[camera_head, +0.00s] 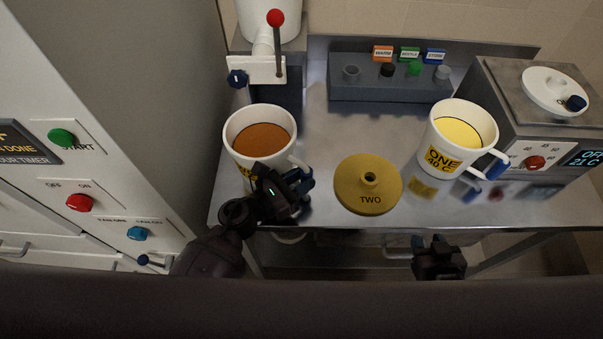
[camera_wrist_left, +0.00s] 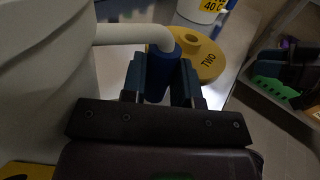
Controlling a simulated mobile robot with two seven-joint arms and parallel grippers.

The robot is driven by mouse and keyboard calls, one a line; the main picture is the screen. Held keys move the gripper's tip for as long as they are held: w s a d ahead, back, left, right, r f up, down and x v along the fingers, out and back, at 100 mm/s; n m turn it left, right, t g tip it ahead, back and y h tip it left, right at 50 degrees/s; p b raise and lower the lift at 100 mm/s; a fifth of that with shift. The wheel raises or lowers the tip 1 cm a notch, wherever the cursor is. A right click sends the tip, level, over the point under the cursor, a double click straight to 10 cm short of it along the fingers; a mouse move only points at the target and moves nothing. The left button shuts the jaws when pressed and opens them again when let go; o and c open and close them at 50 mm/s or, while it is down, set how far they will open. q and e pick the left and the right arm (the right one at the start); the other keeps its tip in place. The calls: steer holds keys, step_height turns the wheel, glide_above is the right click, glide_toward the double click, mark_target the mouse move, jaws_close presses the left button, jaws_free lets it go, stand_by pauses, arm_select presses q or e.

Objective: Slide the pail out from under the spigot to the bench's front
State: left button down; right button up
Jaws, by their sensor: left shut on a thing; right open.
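A white pail (camera_head: 238,133) with brown-orange contents stands at the left of the steel bench (camera_head: 325,135), in front of the spigot (camera_head: 262,66) with its red-knobbed lever. My left gripper (camera_head: 298,187) is shut on the pail's handle; the handle's blue grip (camera_wrist_left: 162,75) shows between the fingers in the left wrist view. The pail's white wall (camera_wrist_left: 40,80) fills the left of that view. My arm hides part of the pail's front label. My right gripper (camera_head: 437,245) is open and empty, low in front of the bench's front edge.
A yellow lid marked TWO (camera_head: 368,200) lies right of the pail near the front edge. A second white pail marked ONE (camera_head: 433,152) with yellow contents stands further right, beside a grey heater box (camera_head: 500,100). A rack (camera_head: 388,95) stands at the back. A white cabinet is at left.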

arm_select(q)
steer(key=shift+s, duration=1.75)
steer(key=shift+f, duration=0.1)
steer(key=c, duration=0.8)
jaws_free()
steer(key=v, duration=1.2)
